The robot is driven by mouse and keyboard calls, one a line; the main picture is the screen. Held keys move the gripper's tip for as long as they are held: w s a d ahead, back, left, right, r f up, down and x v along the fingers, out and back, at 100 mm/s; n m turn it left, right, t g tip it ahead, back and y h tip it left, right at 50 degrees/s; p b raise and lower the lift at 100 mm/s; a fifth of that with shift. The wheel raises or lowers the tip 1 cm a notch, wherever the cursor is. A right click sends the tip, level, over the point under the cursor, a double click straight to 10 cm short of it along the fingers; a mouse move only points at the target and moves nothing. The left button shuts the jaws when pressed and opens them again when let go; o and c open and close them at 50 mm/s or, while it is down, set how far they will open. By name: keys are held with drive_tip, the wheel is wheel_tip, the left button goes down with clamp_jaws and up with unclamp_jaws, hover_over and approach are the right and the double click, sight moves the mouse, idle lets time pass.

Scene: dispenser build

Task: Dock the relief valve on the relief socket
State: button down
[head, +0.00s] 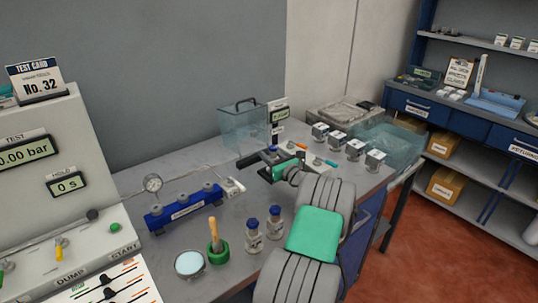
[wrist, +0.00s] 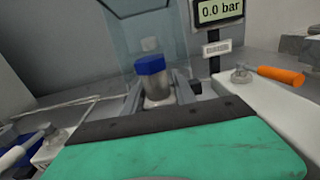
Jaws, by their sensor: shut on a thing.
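My gripper (wrist: 158,92) is shut on a grey metal cylinder with a blue cap, which I take to be the relief valve (wrist: 151,82). It looks roughly upright between the two fingers in the wrist view. In the head view my gripper (head: 268,160) is over the bench's back middle, in front of the clear box, with the blue cap just showing. The lower end of the valve is hidden, so I cannot tell whether it touches anything below. No part is readable as the relief socket; the pressure display post (head: 279,116) stands close behind my gripper.
A clear box (head: 240,128) stands behind. An orange-handled valve on a white block (wrist: 270,100) is right of my gripper. A blue manifold (head: 185,211) with a gauge lies left. Two blue-capped bottles (head: 254,236) (head: 275,222) stand in front. Several grey-white blocks (head: 354,149) stand right.

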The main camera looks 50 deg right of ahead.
drive_tip(key=shift+f+b, duration=0.4)
drive_tip(key=shift+f, duration=0.15)
drive_tip(key=c, duration=1.3)
unclamp_jaws()
drive_tip(key=shift+f, duration=0.1)
drive_tip(key=shift+p+v, duration=0.3)
drive_tip(key=shift+v, duration=0.7)
drive_tip(key=shift+p+v, duration=0.9)
drive_tip(key=shift+v, duration=3.6)
drive_tip(key=shift+s, duration=0.1)
